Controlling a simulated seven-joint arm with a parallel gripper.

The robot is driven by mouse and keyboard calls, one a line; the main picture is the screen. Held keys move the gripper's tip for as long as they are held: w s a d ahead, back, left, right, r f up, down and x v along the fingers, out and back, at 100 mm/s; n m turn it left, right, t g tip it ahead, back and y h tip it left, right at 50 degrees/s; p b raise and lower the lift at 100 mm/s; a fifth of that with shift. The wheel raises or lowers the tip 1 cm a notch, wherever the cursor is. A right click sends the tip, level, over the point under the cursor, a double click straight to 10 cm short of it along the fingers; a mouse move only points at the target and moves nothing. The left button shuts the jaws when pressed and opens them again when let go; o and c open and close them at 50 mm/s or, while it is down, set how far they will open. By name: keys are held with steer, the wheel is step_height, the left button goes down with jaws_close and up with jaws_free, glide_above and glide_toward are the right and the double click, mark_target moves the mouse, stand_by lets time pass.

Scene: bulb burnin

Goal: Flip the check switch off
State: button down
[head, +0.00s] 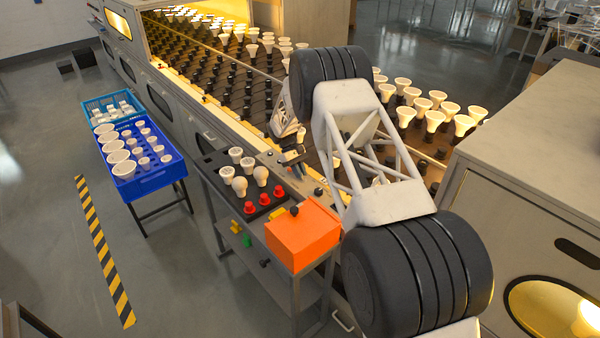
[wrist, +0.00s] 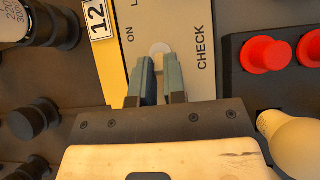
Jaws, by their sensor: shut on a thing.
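The check switch (wrist: 160,48) shows as a pale rounded tip on a light panel (wrist: 190,20) in the wrist view, with "ON" printed to its left and "CHECK" to its right. My gripper (wrist: 158,62) is over the panel, its two grey-green fingers close together and shut on the switch at their tips. The fingers hide most of the switch, so I cannot tell its position. In the head view my gripper (head: 290,158) is low by the machine's edge, partly hidden by my arm, and the switch cannot be made out.
A black tray holding bulbs and red knobs (wrist: 265,54) lies right of the panel. An orange box (head: 302,238) stands nearby. Rows of dark sockets with bulbs fill the conveyor behind. A blue crate (head: 150,180) of bulbs stands at the left, with open floor around it.

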steer(key=c, duration=1.2)
jaws_free()
steer(key=shift+r, duration=0.1)
steer(key=shift+v, duration=3.8)
